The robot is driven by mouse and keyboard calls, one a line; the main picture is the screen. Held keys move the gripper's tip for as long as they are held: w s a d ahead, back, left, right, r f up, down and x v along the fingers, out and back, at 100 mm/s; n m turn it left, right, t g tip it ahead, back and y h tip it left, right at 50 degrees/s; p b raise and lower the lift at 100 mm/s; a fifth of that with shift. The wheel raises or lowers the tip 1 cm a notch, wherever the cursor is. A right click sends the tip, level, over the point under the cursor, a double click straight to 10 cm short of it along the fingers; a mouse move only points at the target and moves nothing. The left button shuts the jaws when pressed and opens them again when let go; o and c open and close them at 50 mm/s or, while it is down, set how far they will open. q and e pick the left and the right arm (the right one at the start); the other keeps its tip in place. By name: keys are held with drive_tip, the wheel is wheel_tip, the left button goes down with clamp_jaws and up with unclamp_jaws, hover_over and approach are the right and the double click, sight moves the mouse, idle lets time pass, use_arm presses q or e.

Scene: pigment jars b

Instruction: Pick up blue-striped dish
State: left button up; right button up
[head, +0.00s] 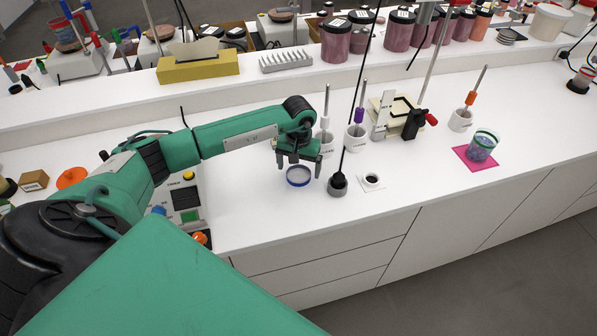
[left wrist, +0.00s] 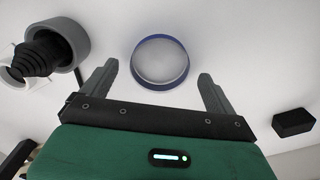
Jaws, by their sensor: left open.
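The blue-striped dish (head: 298,176) is a small round shallow dish with a blue band around its side. It rests on the white bench top near the front edge. My left gripper (head: 298,177) is open and empty, above the dish with its fingers pointing down. In the left wrist view the dish (left wrist: 160,63) lies past the fingertips, roughly between the two fingers of the gripper (left wrist: 158,82). I see no contact between fingers and dish. My right gripper is not in view.
Beyond are a small black-centred piece (head: 371,180), white mugs (head: 354,140) behind, and a jar on a pink mat (head: 464,160).

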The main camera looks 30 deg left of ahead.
use_arm(q)
drive_tip(key=shift+f, duration=0.7)
drive_tip(key=c, duration=1.1)
drive_tip(key=shift+o, duration=0.2)
drive_tip(key=shift+r, duration=0.1)
